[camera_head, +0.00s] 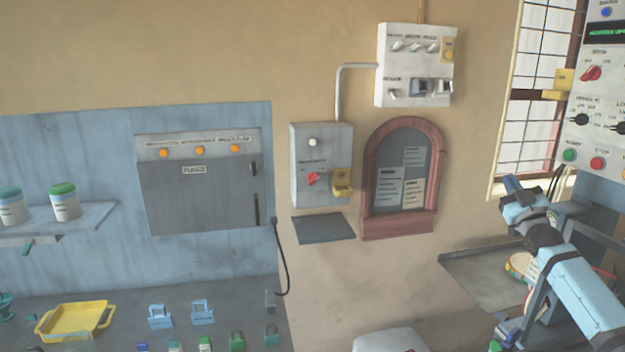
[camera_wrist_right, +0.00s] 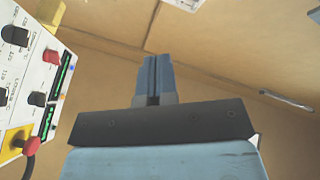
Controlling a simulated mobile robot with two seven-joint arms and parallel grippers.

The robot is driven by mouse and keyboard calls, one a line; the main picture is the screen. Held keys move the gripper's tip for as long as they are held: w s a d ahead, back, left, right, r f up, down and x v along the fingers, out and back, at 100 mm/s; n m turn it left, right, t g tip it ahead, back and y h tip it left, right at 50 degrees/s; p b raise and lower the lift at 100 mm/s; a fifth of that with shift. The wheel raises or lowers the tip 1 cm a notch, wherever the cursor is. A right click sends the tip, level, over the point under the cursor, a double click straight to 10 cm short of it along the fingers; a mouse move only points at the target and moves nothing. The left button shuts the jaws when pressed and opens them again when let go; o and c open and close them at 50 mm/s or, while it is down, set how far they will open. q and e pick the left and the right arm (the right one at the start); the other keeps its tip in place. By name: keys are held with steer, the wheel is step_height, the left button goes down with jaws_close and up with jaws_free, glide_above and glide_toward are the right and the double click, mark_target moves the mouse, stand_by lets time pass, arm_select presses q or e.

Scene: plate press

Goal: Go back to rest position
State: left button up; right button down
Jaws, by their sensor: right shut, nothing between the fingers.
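My right arm comes in from the lower right in the head view, with its blue link angled up to the left. My right gripper (camera_head: 512,184) is at its upper end, in front of the wall near the window and to the left of the white control panel (camera_head: 598,95). In the right wrist view the two blue-grey fingers of the gripper (camera_wrist_right: 158,72) are together, with nothing between them. They point toward the tan wall and ceiling, and the control panel (camera_wrist_right: 35,75) is at the left edge. My left gripper is not in view.
A shelf (camera_head: 485,280) with some items is behind my right arm. A grey wall box (camera_head: 320,150), an arched notice board (camera_head: 402,178) and a fuse cabinet (camera_head: 200,190) are on the wall. A yellow tray (camera_head: 75,318) and several padlocks are on the bench at lower left.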

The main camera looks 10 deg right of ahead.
steer(key=w+d+f+m+g+h, duration=0.1)
steer(key=d+f+g+h, duration=0.15)
steer(key=f+g, duration=0.2)
steer(key=w+d+f+g+h, duration=0.1)
steer(key=d+f+g+h, duration=0.15)
steer(key=f, duration=0.25)
steer(key=s+a+f+g+y, duration=0.1)
steer(key=s+a+f+y, duration=0.1)
steer(key=s+a+f, duration=0.4)
steer(key=s+a+f+n+g+y, duration=0.1)
steer(key=s+a+f, duration=0.1)
steer(key=a+f, duration=0.75)
steer(key=s+a+f+g+y, duration=0.15)
steer(key=s+a+f, duration=0.35)
steer(key=f, duration=0.5)
steer(key=s+a+f+g+y, duration=0.1)
steer(key=s+a+f, duration=0.4)
steer(key=s+a, duration=0.3)
steer(key=s+a+f+g+y, duration=0.1)
steer(key=s+a+f+y, duration=0.1)
steer(key=s+a+f, duration=0.5)
steer(key=s+a+m, duration=0.1)
steer(key=s+a, duration=0.3)
steer(key=s, duration=0.4)
steer(key=s+a+m+y+p, duration=0.1)
steer(key=s+a, duration=0.4)
steer(key=s, duration=0.4)
steer(key=shift+a+r+g, duration=0.15)
steer(key=shift+r+g, duration=0.25)
steer(key=shift+g, duration=0.05)
